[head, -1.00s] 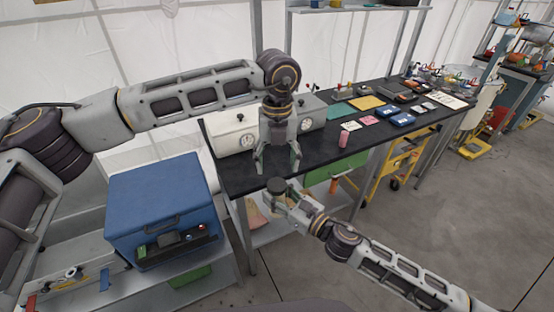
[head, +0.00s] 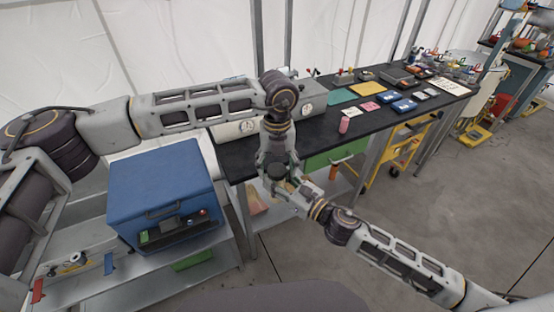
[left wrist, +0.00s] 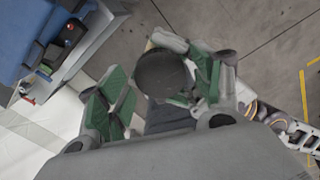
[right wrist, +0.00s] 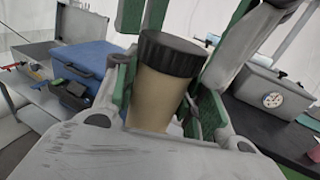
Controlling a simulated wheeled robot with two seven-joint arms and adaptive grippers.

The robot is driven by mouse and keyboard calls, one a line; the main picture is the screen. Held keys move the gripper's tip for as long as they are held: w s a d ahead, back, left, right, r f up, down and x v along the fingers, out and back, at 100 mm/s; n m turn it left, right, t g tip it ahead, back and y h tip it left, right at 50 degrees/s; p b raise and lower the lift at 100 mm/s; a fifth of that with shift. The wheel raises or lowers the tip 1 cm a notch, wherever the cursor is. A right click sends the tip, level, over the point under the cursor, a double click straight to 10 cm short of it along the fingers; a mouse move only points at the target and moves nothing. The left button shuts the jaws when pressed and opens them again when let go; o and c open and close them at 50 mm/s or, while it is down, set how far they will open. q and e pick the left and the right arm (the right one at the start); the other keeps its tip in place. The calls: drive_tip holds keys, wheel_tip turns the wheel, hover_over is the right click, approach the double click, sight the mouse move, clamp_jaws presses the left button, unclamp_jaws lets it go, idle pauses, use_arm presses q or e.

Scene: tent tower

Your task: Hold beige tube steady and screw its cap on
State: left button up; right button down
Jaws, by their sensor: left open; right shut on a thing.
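The beige tube (right wrist: 155,98) stands upright between the fingers of my right gripper (right wrist: 160,110), which is shut on it. A ribbed black cap (right wrist: 170,52) sits on the tube's top; I cannot tell how tightly it is seated. In the left wrist view the cap (left wrist: 162,74) shows from above, between the two green-padded fingers of my left gripper (left wrist: 160,98). My left gripper is open, close above and around the cap, nearer the cap on the right side. In the head view both grippers meet at the cap (head: 278,171), and the tube is mostly hidden.
A black-topped bench (head: 330,139) runs behind the grippers, with a pink can (head: 344,125), blue boxes (head: 404,105) and cards on it. A blue case (head: 163,193) stands at left. Concrete floor (head: 400,215) lies open at the right front.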

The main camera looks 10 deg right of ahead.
use_arm(q)
drive_tip(key=shift+f, duration=0.2)
drive_tip(key=c, duration=1.1)
drive_tip(key=shift+o, duration=0.2)
drive_tip(key=m, duration=1.1)
drive_tip(key=shift+m, duration=0.4)
drive_tip(key=shift+a+m, duration=0.1)
drive_tip(key=shift+m, duration=2.1)
